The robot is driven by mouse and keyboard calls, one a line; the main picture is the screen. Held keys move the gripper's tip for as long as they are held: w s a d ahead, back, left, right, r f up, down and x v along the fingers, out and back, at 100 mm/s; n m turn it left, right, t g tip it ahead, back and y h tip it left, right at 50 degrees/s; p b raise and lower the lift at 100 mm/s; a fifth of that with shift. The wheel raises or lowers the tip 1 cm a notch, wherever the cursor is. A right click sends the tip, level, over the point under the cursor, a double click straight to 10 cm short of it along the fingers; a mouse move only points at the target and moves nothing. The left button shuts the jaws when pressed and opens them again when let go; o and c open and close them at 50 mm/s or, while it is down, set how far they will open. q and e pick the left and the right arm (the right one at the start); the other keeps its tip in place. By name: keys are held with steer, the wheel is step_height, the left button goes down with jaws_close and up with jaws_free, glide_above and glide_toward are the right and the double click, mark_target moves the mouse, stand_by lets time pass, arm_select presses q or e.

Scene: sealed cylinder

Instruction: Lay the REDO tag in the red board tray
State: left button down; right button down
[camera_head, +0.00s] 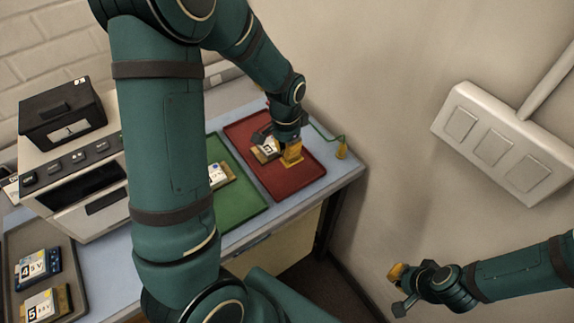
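The red board tray (300,183) lies at the right end of the blue-topped bench. A board with a white label reading 3 (264,150) lies in it. My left gripper (291,151) points down over the tray, right beside that board. A flat yellow piece (293,161) shows under its fingertips, perhaps the REDO tag; no lettering is readable. Whether the fingers are shut on it is hidden. My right gripper (398,289) is at lower right, away from the bench, with its fingers apart and empty.
A green tray (243,207) with a board adjoins the red one on the left. A dark tray (75,270) holds boards 4 and 5. A tester-like machine (85,185) stands behind. A yellow piece on a green cord (341,150) is at the bench's right end, near the wall.

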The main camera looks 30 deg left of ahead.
mark_target(286, 164)
arm_select(q)
step_height(286, 164, down, 6)
steer(key=shift+b, duration=0.3)
steer(key=shift+f, duration=0.3)
steer(key=shift+f, duration=0.1)
steer(key=c, duration=1.1)
jaws_free()
steer(key=shift+c, duration=0.2)
